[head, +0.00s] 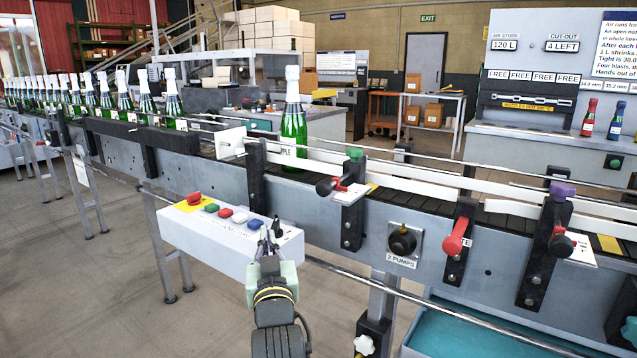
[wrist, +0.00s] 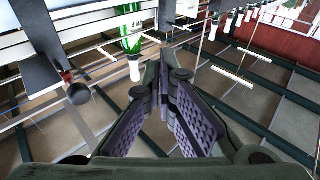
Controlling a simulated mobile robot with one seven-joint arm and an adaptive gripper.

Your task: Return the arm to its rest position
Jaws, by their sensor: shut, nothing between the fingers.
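My gripper (head: 269,240) is in the lower middle of the head view, in front of the white control box (head: 215,238) with its coloured buttons, and overlaps the box's right end in the picture. I cannot tell whether it touches the box. In the wrist view my gripper (wrist: 165,60) has its fingertips together with nothing between them. A green bottle (head: 293,125) with a white foil top stands on the conveyor behind the gripper. It also shows in the wrist view (wrist: 131,38), upside down.
The conveyor (head: 205,172) runs across the scene, with a row of foiled bottles (head: 145,97) at the left. Levers with a red knob (head: 455,240) and a black pump knob (head: 402,242) stick out at the right. A teal tray (head: 480,335) lies below. Floor (head: 95,290) at the left is clear.

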